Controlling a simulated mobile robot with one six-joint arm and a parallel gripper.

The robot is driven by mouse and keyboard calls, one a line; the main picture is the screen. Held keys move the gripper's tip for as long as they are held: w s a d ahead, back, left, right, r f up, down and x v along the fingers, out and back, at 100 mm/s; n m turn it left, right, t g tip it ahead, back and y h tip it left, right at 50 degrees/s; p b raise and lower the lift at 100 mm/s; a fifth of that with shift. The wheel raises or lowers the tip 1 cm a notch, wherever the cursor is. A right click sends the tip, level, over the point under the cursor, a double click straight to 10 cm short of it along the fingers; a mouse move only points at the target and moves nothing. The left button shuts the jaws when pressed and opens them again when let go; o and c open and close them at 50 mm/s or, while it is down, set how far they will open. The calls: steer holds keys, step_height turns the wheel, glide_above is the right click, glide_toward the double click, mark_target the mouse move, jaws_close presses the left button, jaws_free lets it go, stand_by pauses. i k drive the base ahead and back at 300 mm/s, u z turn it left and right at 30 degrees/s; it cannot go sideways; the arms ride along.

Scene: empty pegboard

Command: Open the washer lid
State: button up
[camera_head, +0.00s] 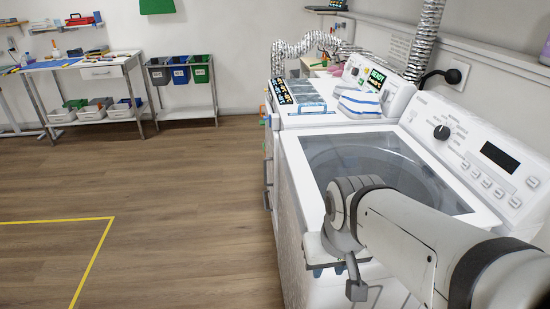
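The washer (294,190) is the white top-loading machine at the right, with a dial and display on its rear panel. Its lid (365,155) has a large grey see-through window and lies flat, closed over the drum. My arm reaches in from the lower right and covers the lid's near right part. My gripper (329,270) points down at the washer's near front edge, by the lid's front corner. Small bluish tips show below the wrist. The gap between the fingers and any contact with the lid are hidden.
Another white machine (288,121) stands behind the washer, with boxes and a striped cloth (360,104) on top. Silver ducts rise behind it. A workbench (85,65) and coloured bins (180,74) stand at the far wall. The wooden floor (180,180) on the left is clear.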

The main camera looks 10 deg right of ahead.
mark_target(311, 201)
steer(key=k, duration=1.2)
steer(key=u, duration=0.45)
steer(key=i, duration=0.75)
steer(key=u, duration=0.45)
steer(key=i, duration=1.15)
steer(key=z, duration=0.35)
